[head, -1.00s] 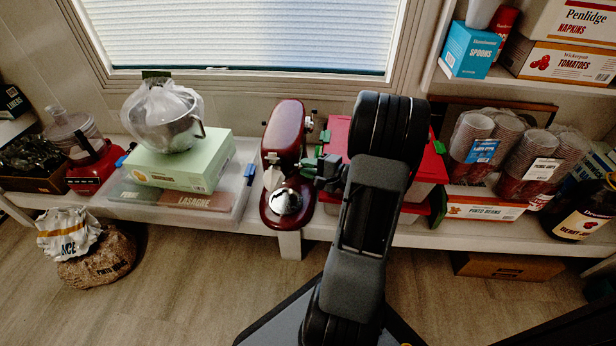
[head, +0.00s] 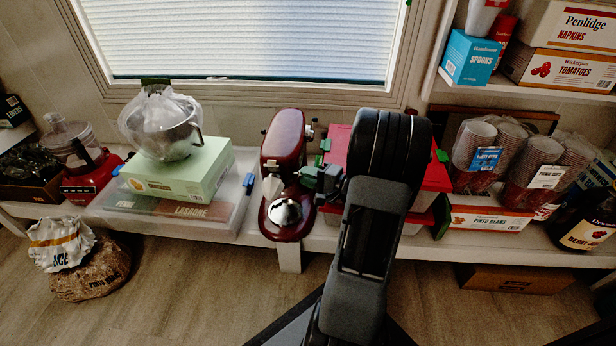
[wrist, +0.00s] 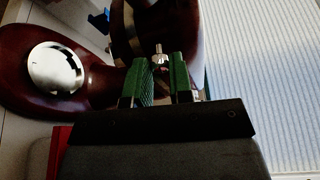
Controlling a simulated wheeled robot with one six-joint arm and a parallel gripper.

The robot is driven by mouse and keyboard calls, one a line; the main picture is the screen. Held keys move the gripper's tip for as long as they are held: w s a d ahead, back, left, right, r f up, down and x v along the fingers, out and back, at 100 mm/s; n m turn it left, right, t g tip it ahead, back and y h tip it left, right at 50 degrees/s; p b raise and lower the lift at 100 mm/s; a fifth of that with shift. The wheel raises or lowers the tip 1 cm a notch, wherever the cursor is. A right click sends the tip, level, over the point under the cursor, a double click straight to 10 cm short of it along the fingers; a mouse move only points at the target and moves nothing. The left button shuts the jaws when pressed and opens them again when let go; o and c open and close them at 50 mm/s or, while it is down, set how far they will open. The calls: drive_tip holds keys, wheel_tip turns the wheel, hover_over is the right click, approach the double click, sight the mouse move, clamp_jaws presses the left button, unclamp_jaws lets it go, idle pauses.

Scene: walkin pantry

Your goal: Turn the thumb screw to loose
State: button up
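The dark red stand mixer (head: 284,140) stands on the low shelf below the window. In the wrist view its red body (wrist: 98,84) fills the upper left, with a round shiny metal plate (wrist: 55,68) on its base. A small silver thumb screw (wrist: 160,57) sticks out from the mixer between my green fingertips. My gripper (wrist: 160,67) is open, with a finger on either side of the screw and gaps visible. In the head view my gripper (head: 310,178) is at the mixer's right side; I cannot make out the screw between its fingers there.
Red-lidded bins (head: 433,176) stand close behind my arm. Left of the mixer, a green box (head: 180,180) carries a wrapped metal bowl (head: 165,125). Stacked cups (head: 478,140) and a pinto beans box (head: 490,219) are at right. Floor in front is clear around two sacks (head: 88,265).

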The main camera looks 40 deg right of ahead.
drive_tip(key=o, duration=0.4)
drive_tip(key=shift+p+v, duration=2)
drive_tip(key=shift+v, duration=4.9)
